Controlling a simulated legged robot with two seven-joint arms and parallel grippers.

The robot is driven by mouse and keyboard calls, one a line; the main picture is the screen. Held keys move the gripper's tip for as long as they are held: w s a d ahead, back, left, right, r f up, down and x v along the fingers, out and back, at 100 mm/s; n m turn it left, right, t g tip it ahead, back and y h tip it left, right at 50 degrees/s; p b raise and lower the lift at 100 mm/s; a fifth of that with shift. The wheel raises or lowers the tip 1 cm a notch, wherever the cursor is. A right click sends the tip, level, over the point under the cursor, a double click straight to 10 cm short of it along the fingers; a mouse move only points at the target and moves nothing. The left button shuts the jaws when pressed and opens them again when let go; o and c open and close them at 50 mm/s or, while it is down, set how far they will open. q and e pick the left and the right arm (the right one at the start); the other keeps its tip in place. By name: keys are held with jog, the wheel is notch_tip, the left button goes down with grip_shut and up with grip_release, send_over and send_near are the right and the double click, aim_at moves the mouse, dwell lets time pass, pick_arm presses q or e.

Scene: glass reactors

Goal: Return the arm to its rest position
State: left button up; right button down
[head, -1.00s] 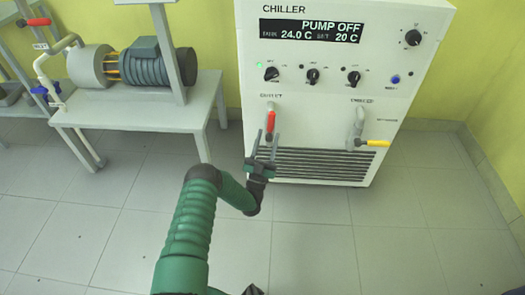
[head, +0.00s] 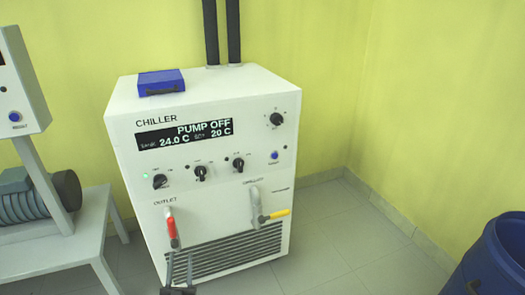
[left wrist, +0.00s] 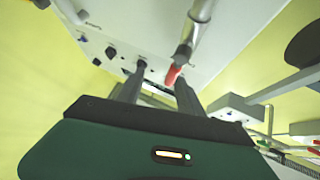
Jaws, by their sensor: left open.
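My left gripper (head: 178,268) shows at the bottom edge of the head view, with its two dark fingers apart and nothing held. It is in front of the chiller (head: 222,152), just below the red outlet handle (head: 172,230). In the left wrist view the open fingers (left wrist: 160,78) point toward the chiller front, and the red handle (left wrist: 172,75) appears between them. I cannot tell whether they touch it. The rest of the left arm is out of the head view. My right gripper is not in view.
The chiller display (head: 184,135) reads PUMP OFF, 24.0 C and 20 C. A yellow-handled valve (head: 272,215) sits right of the outlet. A bench (head: 85,232) with a motor (head: 30,200) stands left. A blue drum (head: 497,262) stands at right. Floor between chiller and drum is clear.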

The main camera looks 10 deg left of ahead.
pick_arm(q)
jog(key=w+d+r+m+g+h+p, duration=0.1)
jog(key=w+d+r+m+g+h, duration=0.15)
jog(key=w+d+g+h, duration=0.35)
jog(key=w+d+r+m+g+h+p, duration=0.1)
jog(key=w+d+m+g+h, duration=0.15)
jog(key=d+m+g, duration=0.4)
jog(key=s+d+r+n+g+y+p, duration=0.1)
jog(key=s+d+r+n+g, duration=0.15)
jog(key=s, duration=0.85)
jog(key=s+d+r+n+g+y, duration=0.1)
jog(key=s+r+n+g, duration=0.2)
jog(key=s, duration=0.7)
jog(key=s+d+r+n+g+y+p, duration=0.1)
jog(key=s+n+g+y, duration=0.2)
jog(key=s, duration=0.8)
notch_tip(320, 180, up, 38)
jog(key=g+h+p, duration=0.1)
jog(key=p, duration=3.7)
jog(key=shift+s+d+g, duration=0.2)
jog(key=shift+g, duration=0.1)
jog(key=shift+r, duration=0.1)
